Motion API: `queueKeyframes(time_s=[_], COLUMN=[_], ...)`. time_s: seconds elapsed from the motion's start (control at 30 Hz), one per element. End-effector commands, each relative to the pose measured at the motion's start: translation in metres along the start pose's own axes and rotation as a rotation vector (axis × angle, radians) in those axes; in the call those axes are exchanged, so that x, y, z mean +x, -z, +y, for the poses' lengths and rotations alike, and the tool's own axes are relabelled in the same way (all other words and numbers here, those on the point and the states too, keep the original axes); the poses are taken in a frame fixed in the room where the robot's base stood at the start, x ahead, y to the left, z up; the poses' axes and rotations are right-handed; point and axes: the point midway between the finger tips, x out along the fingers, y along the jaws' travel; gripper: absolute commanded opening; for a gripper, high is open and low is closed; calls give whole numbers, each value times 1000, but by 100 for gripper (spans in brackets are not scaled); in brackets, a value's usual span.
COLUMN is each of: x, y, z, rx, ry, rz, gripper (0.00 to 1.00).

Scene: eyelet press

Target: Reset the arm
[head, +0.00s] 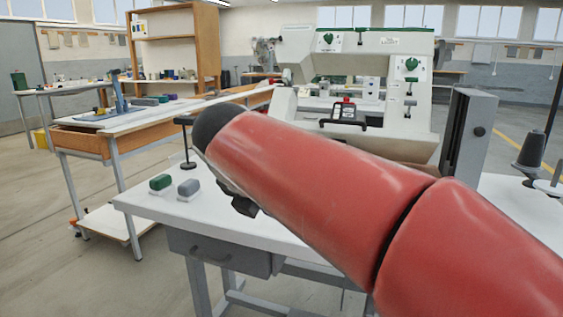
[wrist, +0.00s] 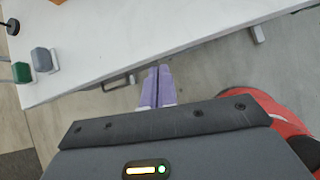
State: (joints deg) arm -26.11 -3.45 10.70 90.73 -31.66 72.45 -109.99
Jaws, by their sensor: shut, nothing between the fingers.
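My red arm crosses the head view from the lower right towards the middle. My gripper is hidden behind it in that view, apart from a dark part under the arm's end. In the wrist view my gripper (wrist: 156,88) shows as two pale purple fingers side by side, shut with nothing between them. The fingers appear near the front edge of the white table (wrist: 200,40), with floor beyond them. I cannot tell their height from these views.
The white eyelet press (head: 400,130) stands on the table behind my arm. A green block (head: 160,182) and a grey block (head: 188,188) sit at the table's left end, by a thin black stand (head: 188,150). A wooden bench (head: 85,135) stands further left. Open floor lies at front left.

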Motion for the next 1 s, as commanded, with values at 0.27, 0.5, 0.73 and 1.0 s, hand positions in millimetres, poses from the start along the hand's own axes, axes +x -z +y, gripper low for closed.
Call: queueKeyframes(time_s=[0.27,0.5,0.73,1.0], x=[8,21,41,61], y=[7,28,83,146], z=[-44,-106,-194,-251], rx=[331,833,1698,2509], ry=[14,48,124,220], rz=[37,89,162,223], gripper=[0,0,0,0])
